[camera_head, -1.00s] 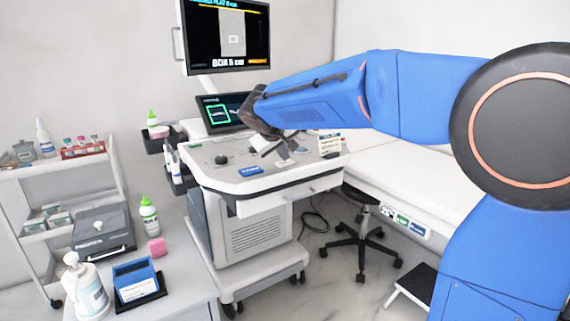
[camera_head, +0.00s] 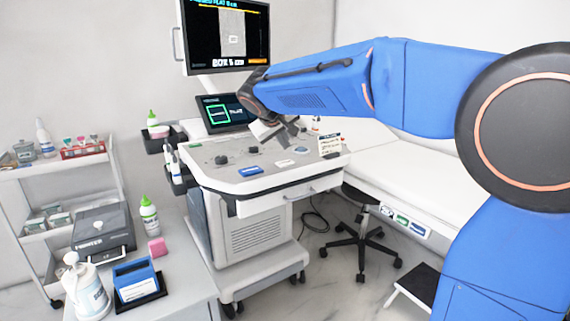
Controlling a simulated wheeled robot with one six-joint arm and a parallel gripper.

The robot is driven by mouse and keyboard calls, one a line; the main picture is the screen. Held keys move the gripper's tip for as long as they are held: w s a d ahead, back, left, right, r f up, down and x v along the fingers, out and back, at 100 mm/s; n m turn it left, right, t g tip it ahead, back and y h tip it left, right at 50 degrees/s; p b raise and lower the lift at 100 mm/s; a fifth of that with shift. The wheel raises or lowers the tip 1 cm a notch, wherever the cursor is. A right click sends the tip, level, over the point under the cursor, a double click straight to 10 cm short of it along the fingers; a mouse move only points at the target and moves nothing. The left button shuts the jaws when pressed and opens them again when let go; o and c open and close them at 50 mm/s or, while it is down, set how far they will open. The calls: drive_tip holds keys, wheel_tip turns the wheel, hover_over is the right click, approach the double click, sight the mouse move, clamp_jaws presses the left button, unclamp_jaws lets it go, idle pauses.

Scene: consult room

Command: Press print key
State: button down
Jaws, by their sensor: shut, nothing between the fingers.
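The cart's light grey control panel (camera_head: 222,178) carries a blue key (camera_head: 250,171), a white key (camera_head: 284,163) and a pale key (camera_head: 301,149) along its front right part. Their lettering is too small to read, so I cannot tell which is the print key. My gripper (camera_head: 266,139) is shut and empty, pointing down above the rear right of the panel, behind the keys. It looks clear of the keys. My gripper and wrist hide part of the panel's back edge.
A tilted small screen (camera_head: 225,113) and a large monitor (camera_head: 228,35) stand behind the panel, close to my wrist. A small labelled card (camera_head: 329,145) stands at the panel's right. A bottle holder (camera_head: 177,173) hangs at the left. The space above the panel's front is free.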

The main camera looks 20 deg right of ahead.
drive_tip(key=shift+r, duration=1.1)
drive_tip(key=shift+s, duration=0.1)
drive_tip(key=s+d+f+m+g+y, duration=0.1)
drive_tip(key=s+f, duration=0.6)
drive_tip(key=s, duration=0.7)
drive_tip(key=s+d+f+m+g+y, duration=0.1)
drive_tip(key=s+d+f, duration=0.3)
drive_tip(key=s+f, duration=0.4)
drive_tip(key=s+d+f+m+g+y, duration=0.1)
drive_tip(key=s+f, duration=0.6)
drive_tip(key=s, duration=1.3)
drive_tip(key=shift+d+f+y, duration=0.15)
drive_tip(key=shift+d+y, duration=0.65)
idle(0.9)
